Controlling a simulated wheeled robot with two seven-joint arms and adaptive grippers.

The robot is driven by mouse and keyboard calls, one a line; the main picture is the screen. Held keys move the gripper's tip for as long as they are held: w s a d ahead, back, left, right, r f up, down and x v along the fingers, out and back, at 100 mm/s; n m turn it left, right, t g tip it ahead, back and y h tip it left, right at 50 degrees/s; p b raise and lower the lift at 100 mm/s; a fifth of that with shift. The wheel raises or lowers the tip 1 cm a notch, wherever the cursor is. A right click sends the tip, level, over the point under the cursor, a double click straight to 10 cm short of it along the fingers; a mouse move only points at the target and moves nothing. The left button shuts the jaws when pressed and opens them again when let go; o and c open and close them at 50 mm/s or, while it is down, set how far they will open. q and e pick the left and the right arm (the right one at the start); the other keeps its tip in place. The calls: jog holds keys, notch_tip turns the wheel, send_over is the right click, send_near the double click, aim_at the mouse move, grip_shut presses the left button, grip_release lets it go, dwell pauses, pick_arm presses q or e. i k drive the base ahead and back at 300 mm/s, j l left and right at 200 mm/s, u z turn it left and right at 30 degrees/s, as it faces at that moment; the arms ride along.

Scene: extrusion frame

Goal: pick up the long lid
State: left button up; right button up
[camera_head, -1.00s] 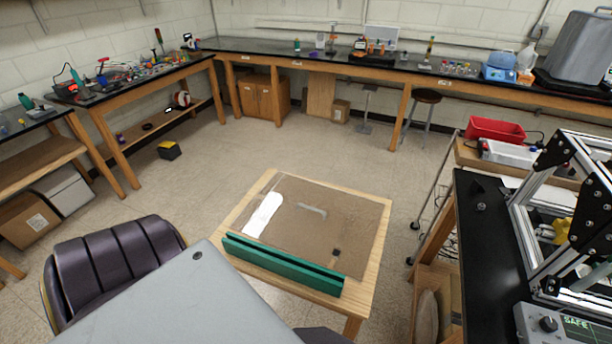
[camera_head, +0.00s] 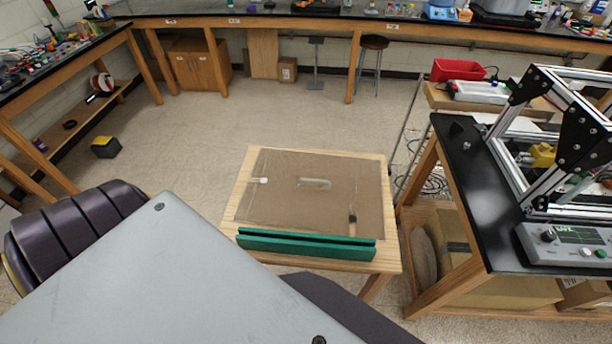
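No part is plainly marked as the long lid. A small wooden table (camera_head: 235,207) stands in front of me. On it lies a flat brown panel (camera_head: 290,212) that looks covered by a clear sheet, with a pale elongated piece (camera_head: 315,183) near its middle. A small white piece (camera_head: 263,181) is at its left and a small dark piece (camera_head: 352,219) at its right. A long green grooved bar (camera_head: 306,245) runs along the table's near edge. I cannot tell which of these is the lid. Neither gripper is in view.
At right, a black-topped bench (camera_head: 462,165) carries an aluminium extrusion frame (camera_head: 504,125) and a control box (camera_head: 565,240). A red bin (camera_head: 458,69) is behind it. The floor (camera_head: 240,110) beyond the table is open.

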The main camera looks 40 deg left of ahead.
aim_at(324, 193)
jog(key=k+j+z, duration=0.15)
jog(key=j, duration=0.35)
jog(key=k+j+z, duration=0.15)
jog(key=j, duration=0.3)
jog(key=k+j+z, duration=0.15)
jog(key=j, duration=0.3)
jog(key=k+j+z, duration=0.15)
jog(key=k+j, duration=0.2)
